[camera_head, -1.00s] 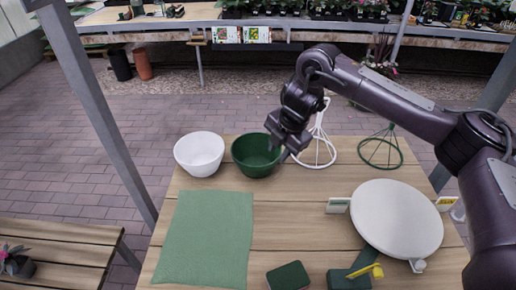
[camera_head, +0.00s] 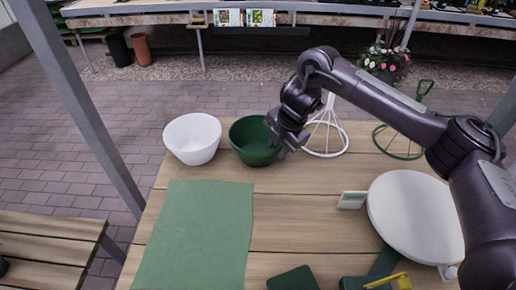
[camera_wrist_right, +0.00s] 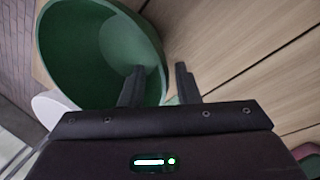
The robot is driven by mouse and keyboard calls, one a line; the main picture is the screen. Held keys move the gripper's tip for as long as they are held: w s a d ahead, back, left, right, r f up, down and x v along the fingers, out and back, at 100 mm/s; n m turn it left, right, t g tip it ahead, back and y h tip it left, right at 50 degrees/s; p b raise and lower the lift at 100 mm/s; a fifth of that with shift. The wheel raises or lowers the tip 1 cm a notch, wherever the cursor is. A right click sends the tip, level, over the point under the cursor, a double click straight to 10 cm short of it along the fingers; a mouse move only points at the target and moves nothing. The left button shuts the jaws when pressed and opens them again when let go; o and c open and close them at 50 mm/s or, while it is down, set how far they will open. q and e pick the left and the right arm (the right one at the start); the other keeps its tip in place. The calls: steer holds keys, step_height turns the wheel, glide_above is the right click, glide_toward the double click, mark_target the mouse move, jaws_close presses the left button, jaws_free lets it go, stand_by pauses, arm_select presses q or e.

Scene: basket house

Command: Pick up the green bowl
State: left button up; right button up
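The green bowl (camera_head: 250,146) stands upright on the wooden table, just right of the white bowl (camera_head: 192,139). My right gripper (camera_head: 279,146) is at the green bowl's right rim in the head view. In the right wrist view the green bowl (camera_wrist_right: 80,50) fills the upper left. My right gripper (camera_wrist_right: 159,82) has its fingers apart there, one over the inside of the bowl and one outside, with the rim between them. I cannot tell whether either finger touches the wall. My left gripper is not in view.
A green cloth (camera_head: 198,232) lies at the table's front left. A white wire stand (camera_head: 326,138) and a green wire stand (camera_head: 402,142) stand behind right. A round white board (camera_head: 414,215) is at right. Bare wood (camera_head: 300,212) lies in the middle.

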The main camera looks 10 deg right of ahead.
mark_target(275, 153)
steer(key=x, duration=0.4)
steer(key=shift+s, duration=0.1)
jaws_close()
steer(key=shift+r, duration=0.15)
